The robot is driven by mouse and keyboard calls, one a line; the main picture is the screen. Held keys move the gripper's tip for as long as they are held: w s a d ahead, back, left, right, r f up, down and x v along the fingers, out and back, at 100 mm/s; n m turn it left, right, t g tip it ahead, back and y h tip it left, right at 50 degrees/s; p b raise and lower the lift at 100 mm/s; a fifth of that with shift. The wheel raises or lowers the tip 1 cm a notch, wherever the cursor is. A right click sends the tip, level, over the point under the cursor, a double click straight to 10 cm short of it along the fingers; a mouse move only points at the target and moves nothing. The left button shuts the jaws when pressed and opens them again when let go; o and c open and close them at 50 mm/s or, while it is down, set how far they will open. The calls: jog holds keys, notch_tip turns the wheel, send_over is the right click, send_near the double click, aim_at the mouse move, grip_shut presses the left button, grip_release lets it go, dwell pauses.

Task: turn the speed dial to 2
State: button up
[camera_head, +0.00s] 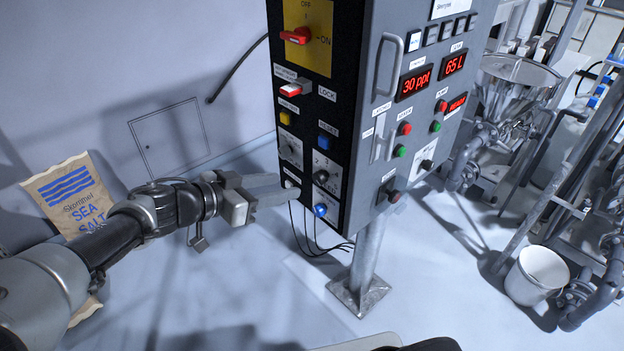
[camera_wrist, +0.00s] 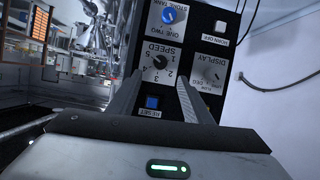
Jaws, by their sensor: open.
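The speed dial (camera_head: 321,177) is a small black knob on a pale plate, low on the black side face of the control cabinet. It also shows in the wrist view (camera_wrist: 160,62), upside down, with SPEED and numbers printed around it. Its exact setting is too small to read surely. My gripper (camera_head: 289,186) is open and empty, left of the dial in the head view. In the wrist view, its two fingers (camera_wrist: 160,80) point towards the panel, one on each side of the dial's line. The fingertips seem short of the knob; contact cannot be told.
Near the dial are a blue reset button (camera_wrist: 152,101), a display selector (camera_wrist: 211,75) and a blue two-way tank selector (camera_wrist: 168,15). A red switch (camera_head: 296,36) sits higher on the cabinet (camera_head: 352,70). Cables hang below. A salt sack (camera_head: 68,194) leans at left.

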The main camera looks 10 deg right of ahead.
aim_at(317, 179)
jog(key=x, duration=1.1)
jog(key=shift+f, duration=0.1)
jog(key=c, duration=1.1)
jog(key=shift+o, duration=0.2)
